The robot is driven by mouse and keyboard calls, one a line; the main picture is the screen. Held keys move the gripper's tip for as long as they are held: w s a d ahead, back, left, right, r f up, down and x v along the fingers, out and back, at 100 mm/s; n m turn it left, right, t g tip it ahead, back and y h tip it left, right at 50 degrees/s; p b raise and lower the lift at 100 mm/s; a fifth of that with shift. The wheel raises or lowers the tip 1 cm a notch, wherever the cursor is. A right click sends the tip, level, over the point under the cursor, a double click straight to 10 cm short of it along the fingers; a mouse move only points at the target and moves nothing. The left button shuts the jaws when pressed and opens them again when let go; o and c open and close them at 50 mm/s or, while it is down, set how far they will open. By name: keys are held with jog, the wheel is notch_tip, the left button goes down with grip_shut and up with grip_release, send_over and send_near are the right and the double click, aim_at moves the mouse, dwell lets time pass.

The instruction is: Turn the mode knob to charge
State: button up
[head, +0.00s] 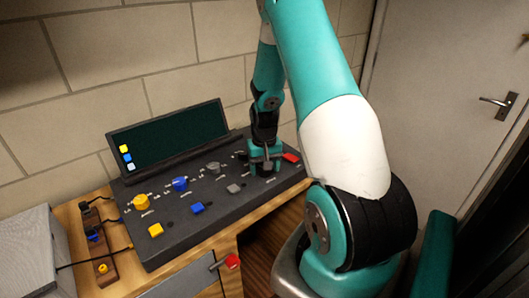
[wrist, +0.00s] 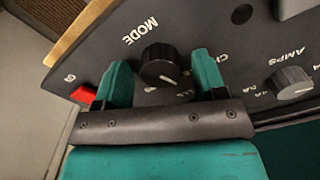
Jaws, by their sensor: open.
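The black mode knob (wrist: 158,63) sits below the upside-down word MODE in the wrist view. Its white pointer mark faces the lower right of that picture. My gripper (wrist: 160,68) is open, with one teal finger on each side of the knob. I cannot tell whether either finger touches it. A label starting with CH is partly hidden by the right finger, and other lettering below the knob is mostly covered. In the head view my gripper (head: 265,158) is down at the right end of the dark control panel (head: 215,205), hiding the mode knob.
A red switch (wrist: 84,94) lies left of the fingers; the AMPS knob (wrist: 292,83) is to the right. The panel also bears a yellow knob (head: 141,201), a blue knob (head: 180,184) and a grey knob (head: 213,168). A dark screen (head: 175,135) stands behind them.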

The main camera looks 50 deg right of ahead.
notch_tip(320, 180, up, 17)
jog(key=b, duration=0.2)
dwell(0.6)
jog(key=a+r+n+t+y, duration=0.1)
jog(key=a+r+n, duration=0.15)
jog(key=a, duration=0.75)
jog(key=a+r+n, duration=0.1)
jog(key=a+n, duration=0.3)
jog(key=a, duration=0.5)
jog(key=s+a+r+n+g+y, duration=0.1)
jog(key=s+a+r+n+y, duration=0.1)
jog(key=s+a+n, duration=0.6)
jog(key=s+a+y, duration=0.1)
jog(key=s+a, duration=0.6)
jog(key=a, duration=0.4)
jog(key=shift+s+a, duration=0.1)
